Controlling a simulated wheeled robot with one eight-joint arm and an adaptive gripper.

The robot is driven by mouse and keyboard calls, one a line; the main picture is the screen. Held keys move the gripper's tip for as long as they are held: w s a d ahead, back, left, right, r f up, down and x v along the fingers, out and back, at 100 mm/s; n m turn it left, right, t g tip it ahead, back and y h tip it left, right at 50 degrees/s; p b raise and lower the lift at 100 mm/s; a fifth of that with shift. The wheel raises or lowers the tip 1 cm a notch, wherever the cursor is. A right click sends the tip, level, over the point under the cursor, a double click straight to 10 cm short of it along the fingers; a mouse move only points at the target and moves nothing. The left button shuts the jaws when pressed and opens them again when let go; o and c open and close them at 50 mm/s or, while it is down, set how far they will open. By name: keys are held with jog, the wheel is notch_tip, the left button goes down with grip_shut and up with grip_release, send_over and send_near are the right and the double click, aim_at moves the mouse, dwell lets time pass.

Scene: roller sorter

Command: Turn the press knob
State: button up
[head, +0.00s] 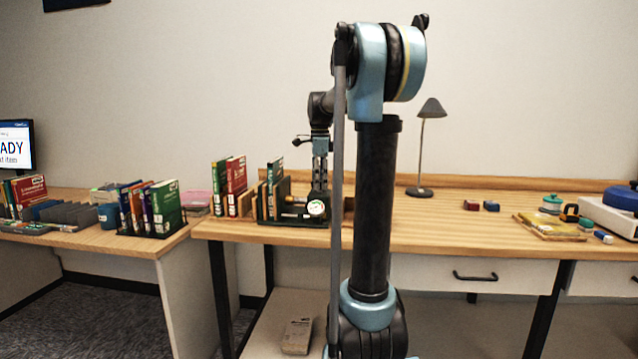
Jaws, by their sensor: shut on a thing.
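My gripper (319,180) points straight down over the desk, left of my arm's column. It is at the small press (303,213), a dark device with a round white dial (316,208) on its front, near the back of the desk. The gripper is shut on what appears to be the press knob. The knob itself is hidden or too small to make out between the fingers. My arm covers part of the area to the right of the press.
Upright books (236,185) stand left of the press, close to it. A desk lamp (428,140) stands behind on the right. Small red and blue blocks (472,205) and a wooden board (548,227) lie farther right.

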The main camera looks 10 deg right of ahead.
aim_at(320, 180)
jog(key=m, duration=0.4)
jog(key=shift+w+m, duration=0.15)
jog(key=shift+m, duration=0.15)
jog(key=m, duration=0.4)
jog(key=shift+m, duration=0.3)
jog(key=o, duration=1)
jog(key=shift+o, duration=0.2)
jog(key=shift+r, duration=0.1)
notch_tip(320, 180, up, 12)
jog(key=shift+f, duration=0.2)
